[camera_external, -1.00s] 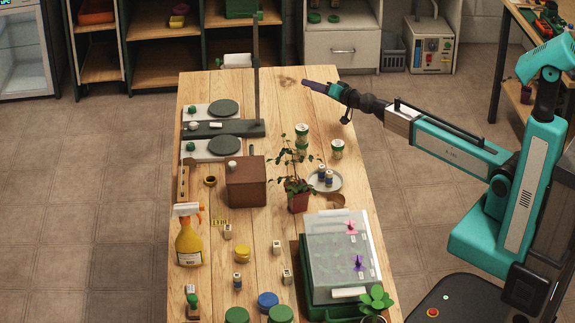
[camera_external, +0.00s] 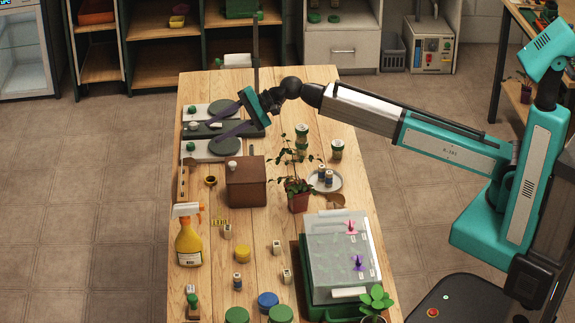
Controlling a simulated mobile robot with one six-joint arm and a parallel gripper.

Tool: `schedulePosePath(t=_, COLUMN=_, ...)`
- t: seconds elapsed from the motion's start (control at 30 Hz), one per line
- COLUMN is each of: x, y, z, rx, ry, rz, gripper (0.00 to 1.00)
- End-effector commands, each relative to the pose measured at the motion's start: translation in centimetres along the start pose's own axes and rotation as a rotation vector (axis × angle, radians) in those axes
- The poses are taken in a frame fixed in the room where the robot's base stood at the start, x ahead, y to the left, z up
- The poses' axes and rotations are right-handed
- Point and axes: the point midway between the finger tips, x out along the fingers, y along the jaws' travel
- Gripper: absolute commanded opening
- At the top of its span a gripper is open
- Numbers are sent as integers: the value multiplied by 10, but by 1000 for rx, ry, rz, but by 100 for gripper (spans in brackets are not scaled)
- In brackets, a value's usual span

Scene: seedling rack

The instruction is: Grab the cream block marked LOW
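Several small cream blocks stand on the wooden table: one by the spray bottle (camera_external: 227,231), one near the middle (camera_external: 276,247) and one lower down (camera_external: 286,276). Their markings are too small to read, so I cannot tell which one says LOW. My gripper (camera_external: 203,131) is over the hotplates at the far left of the table, well above and behind these blocks in the picture. Its two dark fingers are spread apart, pointing left and down, with nothing seen between them.
A brown box (camera_external: 246,182), a potted plant (camera_external: 298,196), a yellow spray bottle (camera_external: 188,243) and a yellow jar (camera_external: 242,253) stand around the blocks. A covered green tray (camera_external: 338,250) is at right. A tall stand (camera_external: 256,75) rises by the hotplates (camera_external: 224,109).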

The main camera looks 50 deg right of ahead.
Motion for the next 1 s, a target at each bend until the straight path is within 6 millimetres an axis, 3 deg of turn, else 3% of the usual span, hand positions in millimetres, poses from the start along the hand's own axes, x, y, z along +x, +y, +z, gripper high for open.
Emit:
schedulePosePath(t=0.03, x=12, y=-7, z=29, rx=38, ry=-40, rz=30, gripper=39)
schedulePosePath(t=0.27, x=41, y=-8, z=151, rx=215, ry=-168, rz=213, gripper=39)
schedulePosePath(t=0.37, x=46, y=6, z=198, rx=250, ry=-188, rz=316, gripper=39)
schedulePosePath(t=0.5, x=47, y=43, z=252, rx=234, ry=-171, rz=471, gripper=39)
schedulePosePath(t=0.77, x=29, y=131, z=316, rx=83, ry=-53, rz=756, gripper=39)
schedulePosePath(t=1.0, x=-8, y=195, z=355, rx=-74, ry=108, rz=980, gripper=39)
